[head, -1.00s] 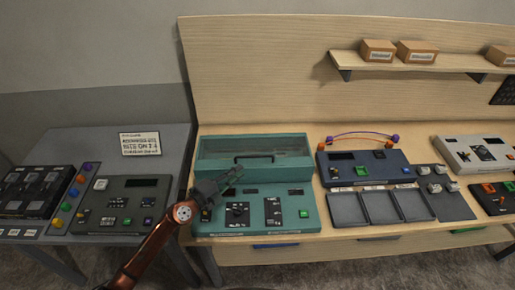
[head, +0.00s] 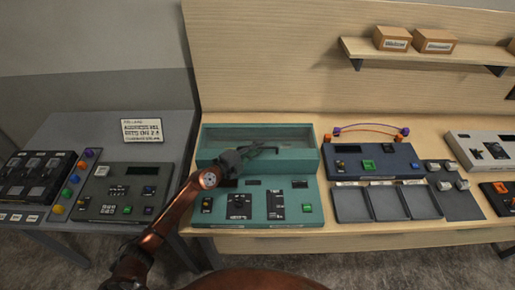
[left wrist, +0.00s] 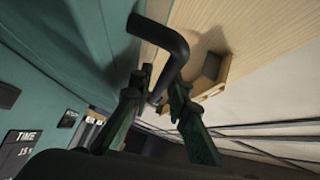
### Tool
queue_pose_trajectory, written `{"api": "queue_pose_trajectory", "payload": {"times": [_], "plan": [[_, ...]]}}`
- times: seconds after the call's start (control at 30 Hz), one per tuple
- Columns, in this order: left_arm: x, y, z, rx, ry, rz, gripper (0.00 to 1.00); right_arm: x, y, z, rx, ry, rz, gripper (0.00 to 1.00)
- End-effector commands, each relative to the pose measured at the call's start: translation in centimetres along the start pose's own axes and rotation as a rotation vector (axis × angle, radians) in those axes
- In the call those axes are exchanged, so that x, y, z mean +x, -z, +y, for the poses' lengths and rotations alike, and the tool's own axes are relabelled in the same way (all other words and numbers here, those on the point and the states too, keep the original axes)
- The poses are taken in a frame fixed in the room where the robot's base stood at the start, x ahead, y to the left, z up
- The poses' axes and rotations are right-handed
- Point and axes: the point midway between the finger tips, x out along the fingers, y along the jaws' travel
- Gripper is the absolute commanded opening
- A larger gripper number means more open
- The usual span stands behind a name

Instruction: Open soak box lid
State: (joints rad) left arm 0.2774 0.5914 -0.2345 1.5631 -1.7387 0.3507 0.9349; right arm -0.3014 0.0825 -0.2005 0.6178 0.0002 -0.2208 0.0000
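The soak box is the long teal box (head: 305,160) at the back of the teal console (head: 265,228) in the head view. Its lid seems down, though the arm hides part of it. My left gripper (head: 270,148) reaches over the box from the lower left, at the dark handle. In the left wrist view, the black bent handle (left wrist: 168,35) runs down between the two fingertips of my left gripper (left wrist: 161,82). The fingers are close on either side of it; whether they press on it I cannot tell. My right gripper is not in view.
A dark blue console (head: 372,160) with cables stands right of the soak box, with grey trays (head: 385,203) in front. A grey desk with a dark console (head: 125,190) and a sign (head: 142,130) is on the left. A shelf with cartons (head: 392,39) hangs above.

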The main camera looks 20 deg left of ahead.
Motion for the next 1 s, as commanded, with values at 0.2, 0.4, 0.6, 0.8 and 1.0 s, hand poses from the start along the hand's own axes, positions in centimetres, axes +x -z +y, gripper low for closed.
{"api": "queue_pose_trajectory", "payload": {"times": [0.2, 0.4, 0.6, 0.8, 1.0], "plan": [[0.1, 0.0, 0.0, 0.0, 0.0, 0.0, 0.16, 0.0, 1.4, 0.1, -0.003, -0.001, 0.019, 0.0], [0.1, 0.0, 0.0, 0.0, 0.0, 0.0, 0.04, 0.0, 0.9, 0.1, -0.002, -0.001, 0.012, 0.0], [0.1, 0.0, 0.0, 0.0, 0.0, 0.0, 0.0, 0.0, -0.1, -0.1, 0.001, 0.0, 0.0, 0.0], [0.1, 0.0, 0.0, 0.0, 0.0, 0.0, 0.0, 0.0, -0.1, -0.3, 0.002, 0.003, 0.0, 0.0], [0.1, 0.0, 0.0, 0.0, -0.001, 0.0, 0.0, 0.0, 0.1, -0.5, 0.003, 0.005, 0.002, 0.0]]}}
